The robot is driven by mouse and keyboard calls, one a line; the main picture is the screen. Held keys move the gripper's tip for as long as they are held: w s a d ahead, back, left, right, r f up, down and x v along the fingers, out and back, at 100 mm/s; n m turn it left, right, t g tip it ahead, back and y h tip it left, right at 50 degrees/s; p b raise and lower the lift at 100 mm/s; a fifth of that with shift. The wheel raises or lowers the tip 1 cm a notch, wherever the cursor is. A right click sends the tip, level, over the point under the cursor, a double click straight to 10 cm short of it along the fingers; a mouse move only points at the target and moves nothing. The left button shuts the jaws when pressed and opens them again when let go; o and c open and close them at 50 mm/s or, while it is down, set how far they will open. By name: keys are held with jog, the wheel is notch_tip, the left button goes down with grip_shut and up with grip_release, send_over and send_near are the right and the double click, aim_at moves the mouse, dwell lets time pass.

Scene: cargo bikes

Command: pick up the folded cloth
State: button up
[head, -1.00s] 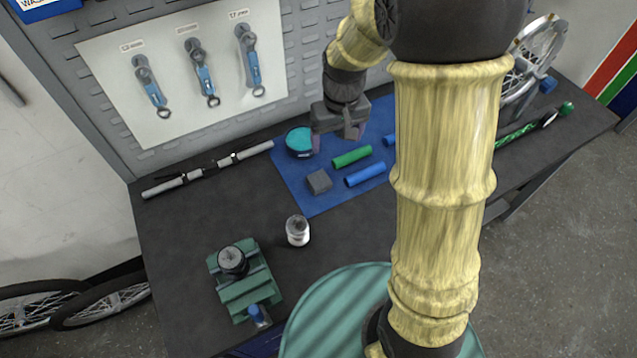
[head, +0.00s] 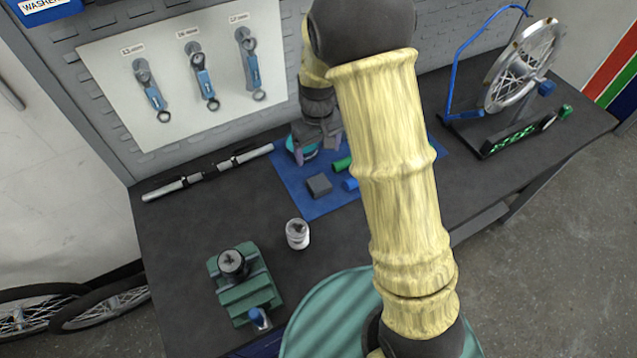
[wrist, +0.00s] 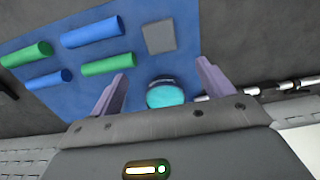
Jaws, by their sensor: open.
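A small grey square (head: 319,185), which looks like the folded cloth, lies on the blue mat (head: 319,208) near its left edge. It also shows in the wrist view (wrist: 159,37), beyond my fingertips. My gripper (head: 317,153) is open and empty above the mat, behind the grey square in the head view. A round teal-topped tin (head: 303,151) is partly hidden by my gripper. In the wrist view the tin (wrist: 165,96) appears between my two purple fingers (wrist: 160,78).
Green (wrist: 109,64) and blue (wrist: 92,32) cylinders lie on the mat beside the grey square. A white jar (head: 298,234) and a green vise (head: 245,285) stand in front. A silver bar (head: 207,172) lies left; a wheel stand (head: 520,75) is at right.

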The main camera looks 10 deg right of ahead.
send_over(318, 181)
jog(key=f, duration=0.4)
jog(key=f+p, duration=0.1)
jog(key=f, duration=0.1)
jog(key=shift+w+f, duration=0.3)
jog(key=shift+w, duration=0.05)
jog(key=shift+s, duration=0.1)
jog(key=shift+s+f, duration=0.25)
jog(key=shift+f, duration=0.25)
notch_tip(318, 181, down, 4)
jog(key=shift+s+f+p, duration=0.1)
jog(key=shift+p, duration=0.7)
jog(key=shift+c, duration=0.4)
jog(key=c, duration=1.1)
jog(key=shift+o, duration=0.2)
